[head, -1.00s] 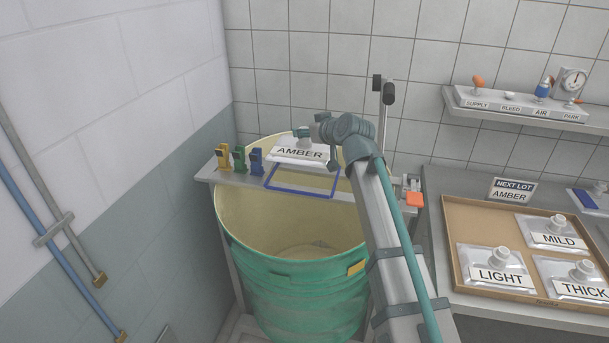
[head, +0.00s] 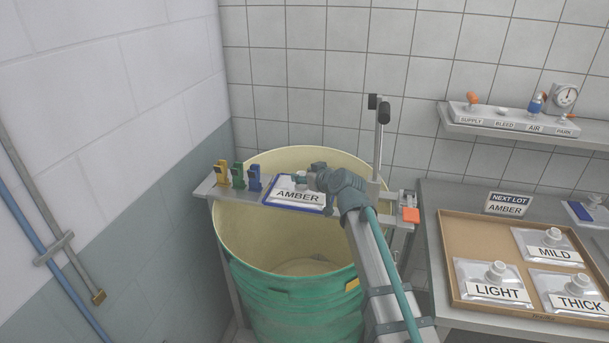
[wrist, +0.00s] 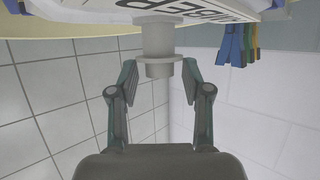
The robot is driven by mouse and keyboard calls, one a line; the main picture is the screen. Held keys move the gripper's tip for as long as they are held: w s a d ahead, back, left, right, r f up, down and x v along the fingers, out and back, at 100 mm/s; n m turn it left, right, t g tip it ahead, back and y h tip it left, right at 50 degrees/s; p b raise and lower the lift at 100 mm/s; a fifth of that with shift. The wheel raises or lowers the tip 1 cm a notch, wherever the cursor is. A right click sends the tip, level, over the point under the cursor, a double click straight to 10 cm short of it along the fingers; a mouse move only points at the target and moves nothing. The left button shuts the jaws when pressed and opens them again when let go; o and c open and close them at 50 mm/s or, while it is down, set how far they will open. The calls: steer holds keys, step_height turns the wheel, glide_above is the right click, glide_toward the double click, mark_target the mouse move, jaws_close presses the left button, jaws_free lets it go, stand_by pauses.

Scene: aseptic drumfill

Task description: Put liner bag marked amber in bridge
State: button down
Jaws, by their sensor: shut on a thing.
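The liner bag marked AMBER (head: 299,197) lies label up within the blue outline (head: 266,201) on the grey bridge (head: 218,190) across the drum. Whether it rests on the bridge or hovers just above cannot be told. My gripper (head: 303,179) is at the bag's far side. In the wrist view my gripper (wrist: 160,76) is shut on the bag's grey spout (wrist: 158,45), with a finger at each side. The label (wrist: 205,13) shows at the top of that view.
The green drum (head: 290,290) stands under the bridge. Yellow, green and blue clips (head: 238,176) stand left of the bag. An upright post (head: 379,145) and orange-tipped latch (head: 410,214) are at right. A tray (head: 450,270) holds bags marked LIGHT, MILD and THICK.

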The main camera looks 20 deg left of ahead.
steer(key=c, duration=0.5)
jaws_free()
steer(key=shift+f, duration=0.1)
steer(key=shift+r, duration=0.25)
steer(key=b+v, duration=0.2)
steer(key=v, duration=1)
